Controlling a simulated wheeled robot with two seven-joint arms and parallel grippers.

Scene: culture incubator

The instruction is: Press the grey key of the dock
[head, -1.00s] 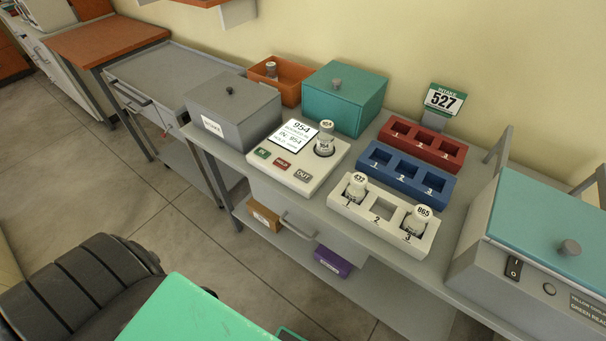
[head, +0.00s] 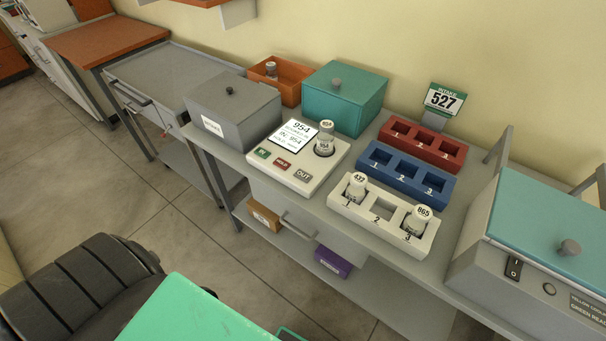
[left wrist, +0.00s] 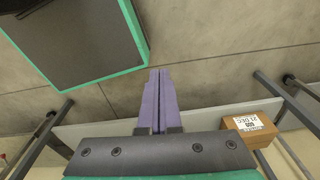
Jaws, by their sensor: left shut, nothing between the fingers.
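The dock (head: 276,172) is a white box with a lit display (head: 297,134) reading 954, on the bench in the head view. Its grey key (head: 303,175), marked OUT, sits at the front right corner, beside a red key (head: 282,163) and a green key (head: 262,153). A white-capped vial (head: 324,145) stands in the dock's socket. My left gripper (left wrist: 160,74) shows only in the left wrist view, its purple fingers together and empty, with grey floor behind them. The dock is not seen in that view. My right gripper is in neither view.
A grey lidded box (head: 235,112) and a teal box (head: 345,100) stand behind the dock. A white rack (head: 383,222) with two vials, a blue rack (head: 407,173) and a red rack (head: 421,146) lie to its right. A brown carton (left wrist: 252,130) shows in the left wrist view.

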